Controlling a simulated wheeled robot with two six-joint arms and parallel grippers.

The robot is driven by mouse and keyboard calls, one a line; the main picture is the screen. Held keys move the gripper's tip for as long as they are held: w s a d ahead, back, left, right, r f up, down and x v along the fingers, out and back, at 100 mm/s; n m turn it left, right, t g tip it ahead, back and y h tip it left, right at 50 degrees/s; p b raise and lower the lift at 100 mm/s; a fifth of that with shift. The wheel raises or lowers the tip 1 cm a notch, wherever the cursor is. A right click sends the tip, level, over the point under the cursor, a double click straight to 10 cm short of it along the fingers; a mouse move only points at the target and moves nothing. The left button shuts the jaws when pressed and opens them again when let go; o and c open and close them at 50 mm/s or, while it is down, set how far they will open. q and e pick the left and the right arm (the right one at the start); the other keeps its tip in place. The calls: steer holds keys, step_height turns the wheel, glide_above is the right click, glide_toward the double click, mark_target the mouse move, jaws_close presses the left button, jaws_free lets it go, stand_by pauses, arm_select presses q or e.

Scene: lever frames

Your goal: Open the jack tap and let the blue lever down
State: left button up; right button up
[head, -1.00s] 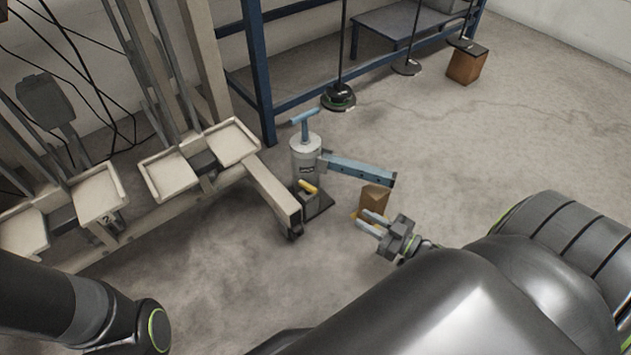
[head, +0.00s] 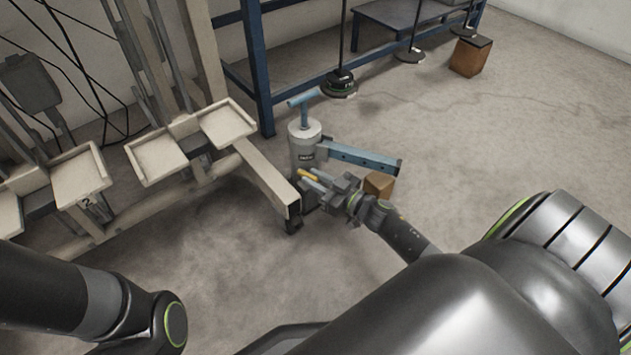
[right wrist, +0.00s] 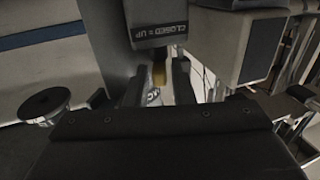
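The jack is a pale grey cylinder (head: 304,150) with a blue T-handle (head: 303,102) on top. Its blue lever (head: 362,158) sticks out to the right, nearly level and raised above the floor. My right gripper (head: 311,181) is at the tap. In the right wrist view its fingers (right wrist: 158,88) stand apart, one on each side of the tap, with gaps visible. My left gripper is out of view.
A beige beam (head: 268,182) with a dark foot runs just left of the jack. A brown block (head: 379,185) stands on the floor right of my right gripper, below the lever. Beige trays (head: 158,157) are at left. Open floor lies to the right.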

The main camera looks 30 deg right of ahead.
jaws_close()
steer(key=shift+w+r+n+y+p, duration=0.15)
steer(key=shift+n+y+p, duration=0.15)
steer(key=shift+y+p, duration=0.15)
steer(key=shift+d+n+g+y+p, duration=0.15)
steer(key=shift+n+g+y+p, duration=0.2)
steer(key=shift+g+y, duration=0.2)
jaws_free()
